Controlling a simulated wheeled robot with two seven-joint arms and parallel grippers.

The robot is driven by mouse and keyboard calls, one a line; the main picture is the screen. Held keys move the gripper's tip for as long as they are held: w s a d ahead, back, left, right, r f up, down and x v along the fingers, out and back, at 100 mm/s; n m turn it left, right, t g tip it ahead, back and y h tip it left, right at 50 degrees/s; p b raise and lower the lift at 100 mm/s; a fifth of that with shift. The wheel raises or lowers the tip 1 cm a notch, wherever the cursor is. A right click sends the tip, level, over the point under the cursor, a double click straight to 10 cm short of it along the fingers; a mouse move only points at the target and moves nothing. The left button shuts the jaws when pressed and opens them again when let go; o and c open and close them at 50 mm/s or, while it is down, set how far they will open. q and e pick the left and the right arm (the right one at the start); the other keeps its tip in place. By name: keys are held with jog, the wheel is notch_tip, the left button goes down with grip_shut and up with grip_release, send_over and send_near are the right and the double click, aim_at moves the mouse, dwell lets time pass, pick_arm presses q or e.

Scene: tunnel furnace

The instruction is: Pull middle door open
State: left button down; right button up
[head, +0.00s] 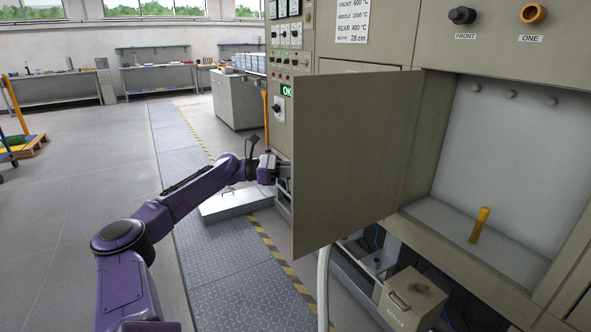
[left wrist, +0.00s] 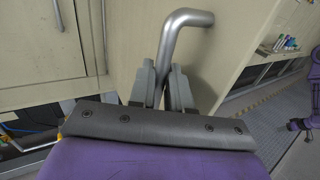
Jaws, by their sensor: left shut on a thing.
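The middle door (head: 350,160) of the beige furnace stands swung well out from the front, its panel edge towards me. My left gripper (head: 284,172) is at the left side of this door, its fingers partly hidden by the door's edge. In the left wrist view, my left gripper (left wrist: 163,80) is shut on the bent metal door handle (left wrist: 187,18). The handle stands out from the beige door panel (left wrist: 232,65). To the right of the door, the open chamber (head: 515,130) shows pale walls.
Below the door is an open lower bay with a beige box (head: 411,298) with a handle. A low metal platform (head: 228,203) lies beyond my arm.

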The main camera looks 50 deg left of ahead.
pick_arm(q)
jog(key=shift+w+d+r, duration=0.1)
jog(key=shift+r, duration=0.1)
jog(key=c, duration=1.2)
grip_release()
jog(key=shift+w+d, duration=0.1)
jog(key=shift+w, duration=0.05)
jog(key=shift+c, duration=0.2)
jog(key=shift+w+d+f, duration=0.1)
jog(key=shift+w+f, duration=0.05)
jog(key=shift+w, duration=0.1)
jog(key=v, duration=1.1)
jog(key=shift+s+p, duration=0.2)
jog(key=shift+p, duration=0.25)
